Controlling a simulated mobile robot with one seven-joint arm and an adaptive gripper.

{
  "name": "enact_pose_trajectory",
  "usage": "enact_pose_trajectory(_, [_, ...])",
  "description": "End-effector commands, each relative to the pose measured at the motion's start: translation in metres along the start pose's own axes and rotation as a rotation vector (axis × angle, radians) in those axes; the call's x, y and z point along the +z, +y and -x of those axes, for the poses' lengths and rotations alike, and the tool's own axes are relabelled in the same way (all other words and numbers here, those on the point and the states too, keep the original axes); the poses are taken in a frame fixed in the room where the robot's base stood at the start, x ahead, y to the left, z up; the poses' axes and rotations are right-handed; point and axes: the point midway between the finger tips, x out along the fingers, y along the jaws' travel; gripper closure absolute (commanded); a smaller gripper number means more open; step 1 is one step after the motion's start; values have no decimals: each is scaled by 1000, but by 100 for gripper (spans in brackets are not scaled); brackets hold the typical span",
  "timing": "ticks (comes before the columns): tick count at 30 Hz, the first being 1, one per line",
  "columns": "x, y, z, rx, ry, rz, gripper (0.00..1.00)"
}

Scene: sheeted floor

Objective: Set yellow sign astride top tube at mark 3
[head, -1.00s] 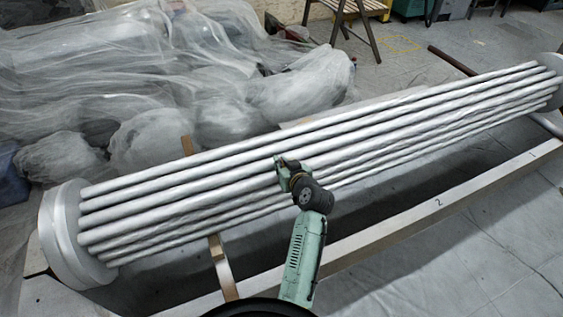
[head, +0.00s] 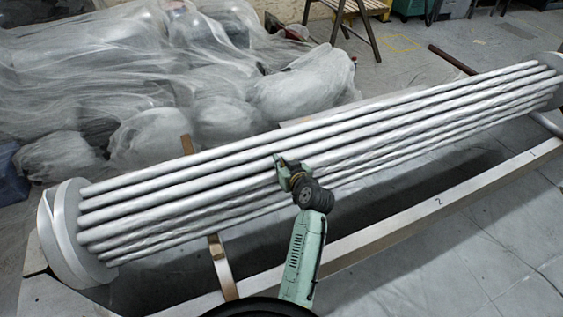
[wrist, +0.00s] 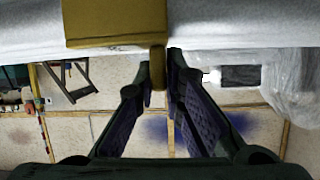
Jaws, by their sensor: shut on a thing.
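The yellow sign (wrist: 115,22) shows at the top of the wrist view, in front of a pale tube surface (wrist: 240,28). My gripper (wrist: 161,72) is shut on the sign's narrow tab, which sits between the fingertips. In the head view my gripper (head: 280,164) is over the middle of the tube bundle, near the upper tubes. The top tube (head: 330,122) runs from lower left to upper right. The sign cannot be made out in the head view, so I cannot tell whether it straddles the tube. Mark 3 is not visible.
A long beam (head: 390,232) with a mark 2 lies along the front of the bundle. Round end plates (head: 65,235) cap the tubes. Plastic-sheeted objects (head: 160,140) fill the back left. A wooden chair (head: 350,20) stands behind.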

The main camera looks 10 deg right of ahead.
Motion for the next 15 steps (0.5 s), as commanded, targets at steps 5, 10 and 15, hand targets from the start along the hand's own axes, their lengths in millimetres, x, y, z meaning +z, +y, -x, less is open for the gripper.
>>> enact_pose_trajectory(5, [-1, 0, 0, 0, 1, 0, 87])
enact_pose_trajectory(10, [0, 0, 0, 0, 1, 0, 76])
enact_pose_trajectory(15, [0, 0, 0, 0, 1, 0, 67])
